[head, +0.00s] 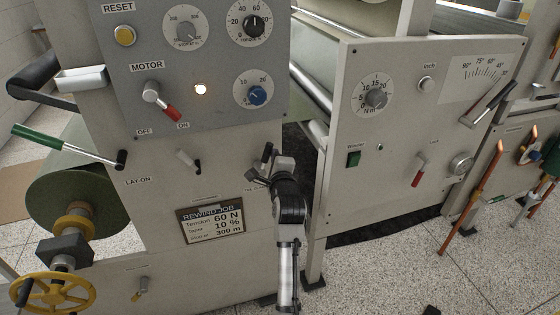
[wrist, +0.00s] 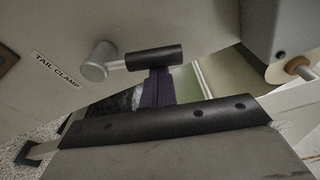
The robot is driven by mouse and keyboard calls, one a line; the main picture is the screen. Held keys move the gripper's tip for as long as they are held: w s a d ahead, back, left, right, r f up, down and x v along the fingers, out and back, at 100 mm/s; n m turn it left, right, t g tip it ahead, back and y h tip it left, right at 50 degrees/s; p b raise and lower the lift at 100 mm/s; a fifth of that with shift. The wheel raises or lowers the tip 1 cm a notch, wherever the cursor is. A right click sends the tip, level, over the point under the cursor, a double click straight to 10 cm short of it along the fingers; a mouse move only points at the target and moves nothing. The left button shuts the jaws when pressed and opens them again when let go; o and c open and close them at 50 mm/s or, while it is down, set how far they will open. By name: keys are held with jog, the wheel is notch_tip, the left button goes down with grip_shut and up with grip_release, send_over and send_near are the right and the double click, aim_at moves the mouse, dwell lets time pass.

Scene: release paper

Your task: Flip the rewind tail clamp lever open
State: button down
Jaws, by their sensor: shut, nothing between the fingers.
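The tail clamp lever (wrist: 153,58) has a grey round hub, a short metal arm and a black cylindrical grip. In the wrist view it sits right of the TAIL CLAMP label (wrist: 57,70), its grip pointing right. My gripper (wrist: 157,73) is shut and empty, its dark fingertips at the underside of the black grip. They look to be at or very close to it; contact is hard to tell. In the head view my gripper (head: 262,177) is at the right edge of the left panel, just below the small dark lever grip (head: 266,152), and partly hides the label there.
A REWIND JOB sign (head: 211,221) is left of my gripper. A paper roll (head: 75,195) is at left.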

jog(key=n, duration=0.1)
jog(key=a+n, duration=0.2)
jog(key=shift+s+a+r+n+t+b, duration=0.25)
jog(key=shift+s+r+n+t+b, duration=0.05)
jog(key=shift+r+n+b, duration=0.1)
jog(key=a+n+b, duration=0.1)
jog(key=n, duration=0.1)
jog(key=s+a+n+b, duration=0.1)
jog(key=a+n, duration=0.1)
jog(key=n, duration=0.1)
jog(key=a+n+y, duration=0.1)
jog(key=a+n, duration=0.1)
jog(key=shift+s+f+t+b, duration=0.3)
jog(key=shift+f+b, duration=0.1)
